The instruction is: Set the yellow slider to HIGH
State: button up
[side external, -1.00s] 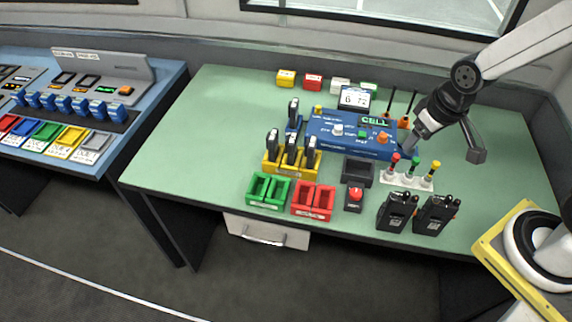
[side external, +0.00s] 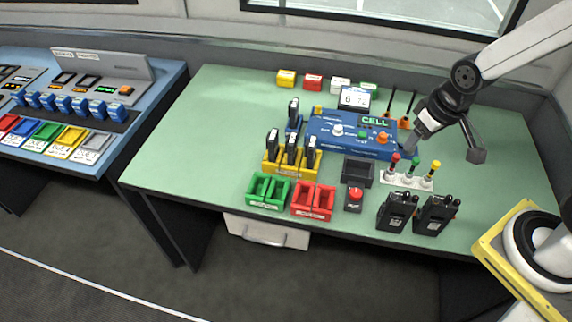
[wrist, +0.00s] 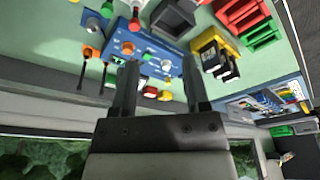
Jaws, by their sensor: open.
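A blue control panel (side external: 328,144) lies on the green table, with a small yellow knob (side external: 318,109) at its far left corner. White, green and orange knobs sit along it. A separate white strip right of it carries red, green and yellow-topped (side external: 435,165) upright pieces. I cannot tell for certain which yellow piece is the slider, nor read its marks.
Yellow (side external: 291,171), green (side external: 268,205) and red (side external: 313,213) holders stand left and front of the panel. A dark tray (side external: 357,182), a red-button box (side external: 354,205) and two black radios (side external: 397,213) are in front. Small coloured blocks line the back. The table's left part is clear.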

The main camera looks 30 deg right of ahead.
jog(key=w+f, duration=0.2)
jog(key=w, duration=1.4)
jog(key=t, duration=0.2)
send_near(319, 106)
jog(key=shift+w+a+f, duration=0.1)
jog(key=shift+w+f, duration=0.15)
jog(key=shift+f, duration=0.3)
jog(key=shift+f, duration=0.1)
jog(key=shift+x, duration=3.8)
grip_shut()
